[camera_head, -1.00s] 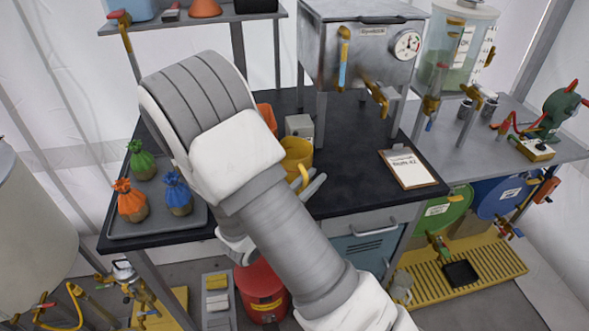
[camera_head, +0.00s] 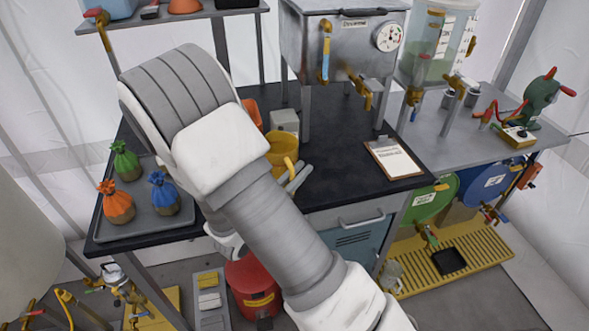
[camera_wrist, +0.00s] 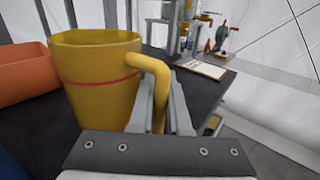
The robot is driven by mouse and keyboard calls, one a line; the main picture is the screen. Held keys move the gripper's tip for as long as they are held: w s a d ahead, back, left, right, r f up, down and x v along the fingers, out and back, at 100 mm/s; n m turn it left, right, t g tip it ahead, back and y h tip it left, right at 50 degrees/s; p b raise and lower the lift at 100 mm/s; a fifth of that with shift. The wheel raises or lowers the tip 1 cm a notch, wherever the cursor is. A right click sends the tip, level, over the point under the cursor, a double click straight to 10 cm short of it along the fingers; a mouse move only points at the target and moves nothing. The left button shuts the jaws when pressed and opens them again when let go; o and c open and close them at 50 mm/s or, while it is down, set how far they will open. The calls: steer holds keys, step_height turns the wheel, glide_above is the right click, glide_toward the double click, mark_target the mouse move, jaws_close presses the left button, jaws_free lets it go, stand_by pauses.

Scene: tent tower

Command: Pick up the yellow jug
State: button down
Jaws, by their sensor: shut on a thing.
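The yellow jug (camera_head: 282,148) is at the black worktop, partly hidden behind my arm in the head view. In the wrist view the jug (camera_wrist: 98,82) is upright, with a red line around its body and its handle towards the right. My gripper (camera_wrist: 161,90) has its fingers on either side of the handle and is shut on it. In the head view a grey finger of my gripper (camera_head: 297,178) shows beside the jug. Whether the jug's base touches the worktop is hidden.
An orange container (camera_wrist: 25,70) stands close left of the jug. A clipboard (camera_head: 393,158) lies to the right on the worktop (camera_head: 340,185). A tray (camera_head: 140,228) with three tied sacks is at the left. A metal tank (camera_head: 345,45) stands behind.

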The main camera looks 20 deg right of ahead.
steer(key=s+d+r+p, duration=0.4)
steer(key=d+r, duration=0.2)
steer(key=r, duration=0.3)
steer(key=shift+s+p, duration=0.35)
steer(key=shift+s, duration=0.05)
